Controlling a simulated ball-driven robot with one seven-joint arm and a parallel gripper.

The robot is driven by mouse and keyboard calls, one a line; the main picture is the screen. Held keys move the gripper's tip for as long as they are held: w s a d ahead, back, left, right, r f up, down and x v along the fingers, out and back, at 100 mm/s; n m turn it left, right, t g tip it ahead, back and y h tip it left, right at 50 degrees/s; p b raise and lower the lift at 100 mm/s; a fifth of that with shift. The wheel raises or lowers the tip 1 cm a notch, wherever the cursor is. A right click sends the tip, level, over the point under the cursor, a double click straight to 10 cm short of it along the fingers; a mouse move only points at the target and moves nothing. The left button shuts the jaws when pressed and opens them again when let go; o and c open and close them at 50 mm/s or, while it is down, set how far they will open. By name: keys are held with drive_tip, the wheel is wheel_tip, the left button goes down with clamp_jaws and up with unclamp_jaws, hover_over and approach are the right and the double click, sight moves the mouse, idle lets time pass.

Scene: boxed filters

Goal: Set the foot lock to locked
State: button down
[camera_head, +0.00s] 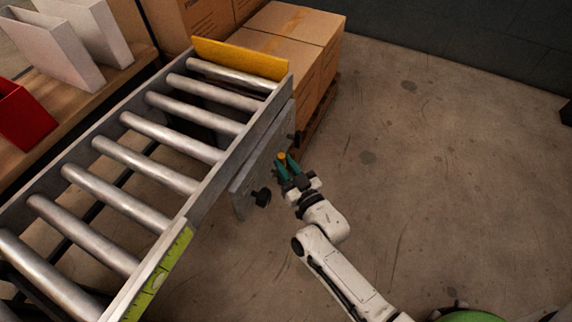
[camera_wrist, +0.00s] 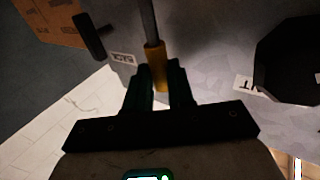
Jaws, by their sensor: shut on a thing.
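A grey metal plate (camera_head: 243,190) hangs on the side of the roller conveyor. A lever with a yellow end (camera_head: 281,156) stands out from it; the wrist view shows its grey rod and yellow sleeve (camera_wrist: 156,65). My gripper (camera_head: 283,165) is shut on the yellow sleeve, with its dark green fingers (camera_wrist: 162,85) on either side. A black knob (camera_head: 263,197) is left of and below the gripper, also in the wrist view (camera_wrist: 285,62). A small black handle (camera_head: 295,137) is above, also in the wrist view (camera_wrist: 88,36). No locked mark is readable.
The conveyor (camera_head: 188,222) with steel rollers has a yellow end stop (camera_head: 240,58). Cardboard boxes (camera_head: 290,25) stand behind it on a pallet. A wooden shelf (camera_head: 130,75) holds white panels and a red box (camera_head: 22,118). The concrete floor at right is clear.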

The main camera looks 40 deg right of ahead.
drive_tip(key=c, duration=1)
unclamp_jaws()
drive_tip(key=p+v, duration=0.3)
drive_tip(key=v, duration=0.8)
drive_tip(key=shift+w, duration=0.15)
